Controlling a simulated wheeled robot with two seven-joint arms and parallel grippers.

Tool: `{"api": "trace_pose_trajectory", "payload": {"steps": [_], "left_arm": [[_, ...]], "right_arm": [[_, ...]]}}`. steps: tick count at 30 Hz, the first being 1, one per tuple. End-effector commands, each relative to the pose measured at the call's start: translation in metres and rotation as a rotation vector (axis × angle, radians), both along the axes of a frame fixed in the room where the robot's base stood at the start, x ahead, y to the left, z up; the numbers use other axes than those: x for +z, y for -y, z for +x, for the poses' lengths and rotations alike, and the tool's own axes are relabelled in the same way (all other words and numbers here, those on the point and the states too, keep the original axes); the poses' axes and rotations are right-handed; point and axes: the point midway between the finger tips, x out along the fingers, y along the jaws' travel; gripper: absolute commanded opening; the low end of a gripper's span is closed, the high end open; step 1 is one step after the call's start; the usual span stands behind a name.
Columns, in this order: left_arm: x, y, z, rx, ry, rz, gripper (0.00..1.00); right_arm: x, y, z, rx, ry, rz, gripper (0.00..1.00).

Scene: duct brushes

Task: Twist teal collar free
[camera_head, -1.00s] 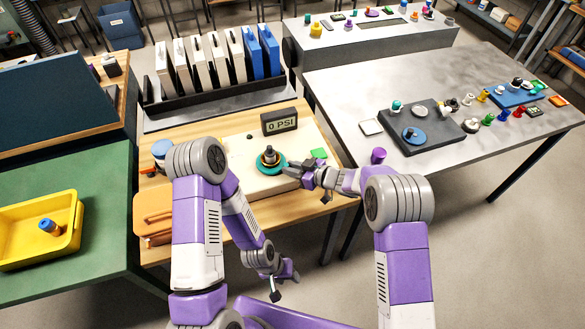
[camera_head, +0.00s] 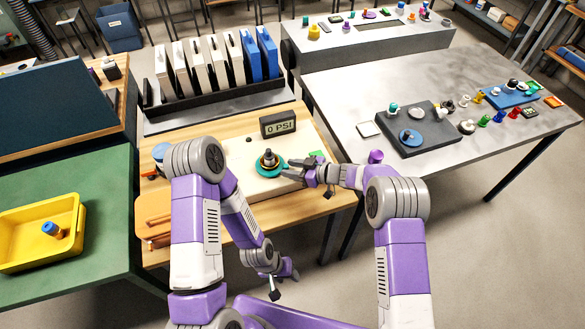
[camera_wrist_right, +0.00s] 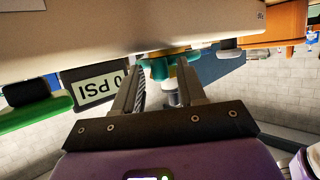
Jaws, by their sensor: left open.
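The teal collar (camera_head: 262,171) sits around the base of a dark, light-topped fitting (camera_head: 268,157) on the pale board. Part of the collar also shows beyond my fingers in the right wrist view (camera_wrist_right: 158,69). My right gripper (camera_head: 291,168) is at the collar's right side, its two fingers apart and pointing at it. In the right wrist view the fingers stand open with teal showing in the gap; I cannot tell whether they touch it. My left gripper (camera_head: 283,281) hangs low in front of the wooden table, open and away from the collar.
A gauge reading 0 PSI (camera_head: 278,124) stands behind the collar. A green block (camera_head: 317,155) lies near my right gripper. A yellow bin (camera_head: 40,238) is at the left. The grey table (camera_head: 350,85) at the right holds several small parts.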

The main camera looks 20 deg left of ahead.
Motion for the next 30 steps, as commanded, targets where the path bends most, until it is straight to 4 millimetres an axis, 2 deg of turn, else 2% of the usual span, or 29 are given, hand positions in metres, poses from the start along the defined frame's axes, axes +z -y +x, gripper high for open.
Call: {"api": "trace_pose_trajectory", "payload": {"steps": [11, 22, 30], "left_arm": [[0.001, 0.000, 0.000, 0.000, 0.000, 0.000, 0.46], [0.010, 0.000, 0.000, 0.000, 0.000, 0.000, 0.46], [0.012, 0.000, 0.000, 0.000, 0.000, 0.000, 0.46]], "right_arm": [[0.002, 0.005, 0.000, -0.002, 0.001, -0.001, 0.46], [0.025, 0.056, -0.011, -0.003, 0.000, 0.000, 0.46], [0.029, 0.069, -0.015, 0.000, 0.001, -0.001, 0.46]]}}
